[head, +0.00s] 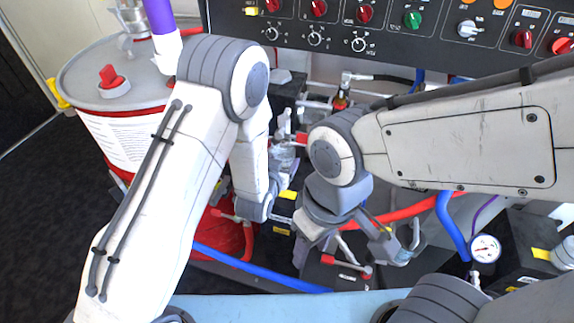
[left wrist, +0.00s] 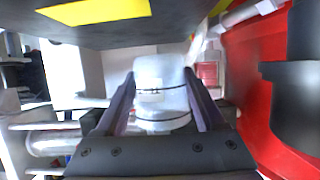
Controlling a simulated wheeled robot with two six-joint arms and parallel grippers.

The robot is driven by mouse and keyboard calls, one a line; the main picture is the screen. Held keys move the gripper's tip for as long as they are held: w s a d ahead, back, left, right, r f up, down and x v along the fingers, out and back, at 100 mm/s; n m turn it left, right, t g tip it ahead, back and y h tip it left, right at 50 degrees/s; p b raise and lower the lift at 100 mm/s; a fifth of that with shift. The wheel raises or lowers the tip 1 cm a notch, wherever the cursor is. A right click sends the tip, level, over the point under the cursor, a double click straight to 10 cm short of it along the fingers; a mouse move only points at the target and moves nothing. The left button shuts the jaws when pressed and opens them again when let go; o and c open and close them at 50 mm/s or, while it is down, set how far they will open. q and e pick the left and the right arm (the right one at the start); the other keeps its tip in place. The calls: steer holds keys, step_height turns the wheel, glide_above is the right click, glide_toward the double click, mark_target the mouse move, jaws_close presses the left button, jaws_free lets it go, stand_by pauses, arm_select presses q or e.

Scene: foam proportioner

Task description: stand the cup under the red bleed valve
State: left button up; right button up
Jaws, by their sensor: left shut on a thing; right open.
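A clear cup (left wrist: 160,95) with dark lines around it sits between the two fingers of my left gripper (left wrist: 160,108) in the left wrist view. The gripper is shut on it. In the head view the cup (head: 284,158) is partly hidden by my left wrist and by clutter. A small red part (head: 302,138), which looks like the red bleed valve, is close to the cup's upper right. It seems to show in the left wrist view as a red block (left wrist: 207,72) right of the cup. I cannot tell whether the cup is directly under it. My right gripper (head: 347,243) is open, lower and to the right.
A drum (head: 115,125) with a red cap stands at the left. A control panel (head: 400,25) spans the back. Blue hose (head: 262,275), red hose (head: 390,215) and a red-handled valve (head: 340,263) crowd the space below. A gauge (head: 485,248) is at the right.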

arm_select(q)
steer(key=shift+d+f+b, duration=0.2)
steer(key=shift+f+b, duration=0.2)
steer(key=shift+f, duration=0.75)
steer(key=shift+r, duration=0.15)
steer(key=shift+f, duration=0.25)
steer(key=o, duration=1.3)
steer(key=shift+r, duration=0.1)
arm_select(e)
steer(key=shift+d+f, duration=0.25)
steer(key=shift+f, duration=0.65)
